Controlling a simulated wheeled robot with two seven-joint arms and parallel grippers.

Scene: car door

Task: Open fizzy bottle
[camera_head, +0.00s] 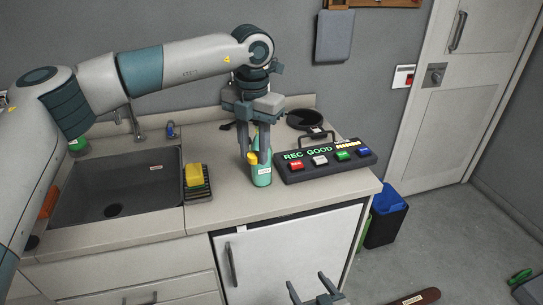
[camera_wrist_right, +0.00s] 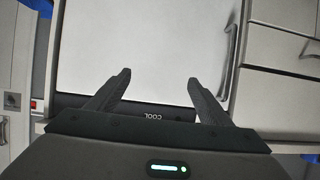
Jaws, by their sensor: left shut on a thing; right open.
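A green bottle (camera_head: 262,177) with a small label stands upright on the counter, left of the black button box. My left gripper (camera_head: 259,158) points down from above and is shut on the bottle's upper part. Something yellow (camera_head: 252,158) shows at the bottle's top between the fingers; the fingers partly hide the bottle's neck. My right gripper (camera_head: 316,290) is open and empty, low in front of the white cabinet door. In the right wrist view its two fingers (camera_wrist_right: 160,100) are spread with nothing between them.
The button box (camera_head: 325,160), marked REC GOOD, has several coloured buttons. A sink (camera_head: 120,185) and a rack with a yellow sponge (camera_head: 193,175) are at left. A dark round pan (camera_head: 304,119) lies behind. A bin (camera_head: 386,220) stands right of the counter. The white door's handle (camera_head: 231,265) sticks out.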

